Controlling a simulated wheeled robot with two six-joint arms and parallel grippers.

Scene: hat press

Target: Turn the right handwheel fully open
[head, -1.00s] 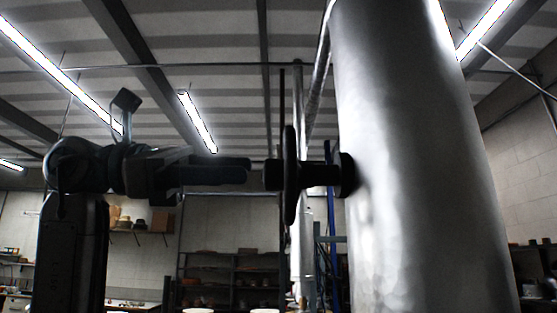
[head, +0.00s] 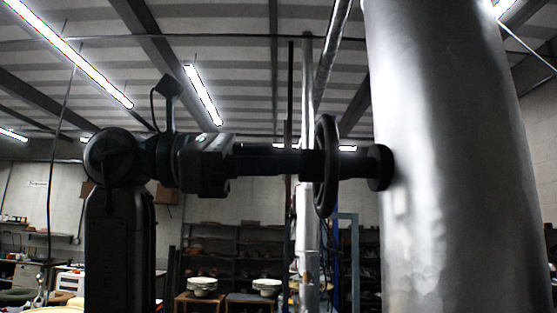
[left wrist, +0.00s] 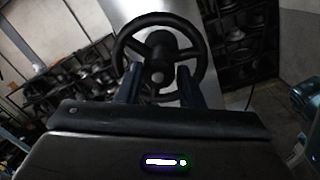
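The dark handwheel (head: 326,198) is seen edge-on in the head view, on a short stem (head: 380,168) from the side of the big metal cylinder (head: 440,150). My left gripper (head: 296,162) points right, with its fingertips at the wheel's hub. In the left wrist view the handwheel (left wrist: 126,45) faces me, with its spokes and round centre hub (left wrist: 158,77) visible. The fingers of my left gripper (left wrist: 159,73) stand apart, one on each side of the hub, with gaps visible. Whether the tips touch the spokes, I cannot tell. My right gripper is not in view.
A vertical pipe (head: 306,220) and a blue post (head: 336,250) stand behind the wheel. Dark shelves (head: 240,250) and stools with pale stacked items (head: 202,286) are in the background. The space around the left gripper is clear.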

